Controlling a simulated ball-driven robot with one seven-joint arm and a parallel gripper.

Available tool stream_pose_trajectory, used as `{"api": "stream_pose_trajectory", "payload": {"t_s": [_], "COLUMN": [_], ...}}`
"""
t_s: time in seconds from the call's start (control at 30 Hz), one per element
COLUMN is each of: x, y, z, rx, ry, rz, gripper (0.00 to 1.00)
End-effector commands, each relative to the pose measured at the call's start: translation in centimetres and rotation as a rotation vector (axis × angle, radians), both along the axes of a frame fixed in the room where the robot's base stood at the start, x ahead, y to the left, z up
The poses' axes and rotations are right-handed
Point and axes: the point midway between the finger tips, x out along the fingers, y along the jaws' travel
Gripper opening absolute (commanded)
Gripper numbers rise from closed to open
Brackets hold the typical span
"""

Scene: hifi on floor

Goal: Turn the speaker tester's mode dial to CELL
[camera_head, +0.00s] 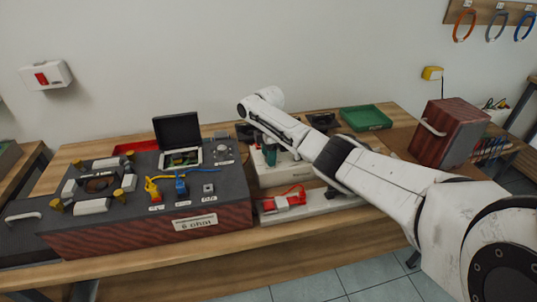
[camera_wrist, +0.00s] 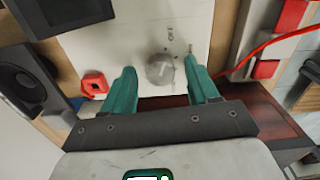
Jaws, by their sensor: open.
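In the wrist view, a round grey dial (camera_wrist: 160,70) sits on a pale panel (camera_wrist: 100,42) with small dark marks by its upper right. My gripper (camera_wrist: 160,64) has green fingers, open, one on each side of the dial. A small gap shows between each finger and the dial. In the head view, my gripper (camera_head: 268,151) is over a white box (camera_head: 272,174) behind the red clips. My arm and gripper hide much of that box, and the dial cannot be seen there.
A red plug (camera_wrist: 94,85) and a black speaker (camera_wrist: 22,85) lie left of the dial. A red clip (camera_wrist: 266,68) with a red lead is at right. A large dark-red box (camera_head: 120,239) stands left; a green tray (camera_head: 366,117) and a red case (camera_head: 450,132) are right.

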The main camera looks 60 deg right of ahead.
Motion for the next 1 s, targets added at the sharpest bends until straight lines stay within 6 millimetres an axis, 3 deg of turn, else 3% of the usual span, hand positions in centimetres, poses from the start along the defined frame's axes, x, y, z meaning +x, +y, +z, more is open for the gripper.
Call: {"api": "stream_pose_trajectory", "payload": {"t_s": [0.27, 0.87, 1.0], "x": [0.01, 0.01, 0.01], "y": [0.01, 0.01, 0.01], "z": [-0.17, -0.14, -0.13], "rx": [0.000, 0.000, 0.000], "ry": [0.000, 0.000, 0.000], "rz": [0.001, 0.000, -0.004], "gripper": [0.59, 0.04, 0.03]}}
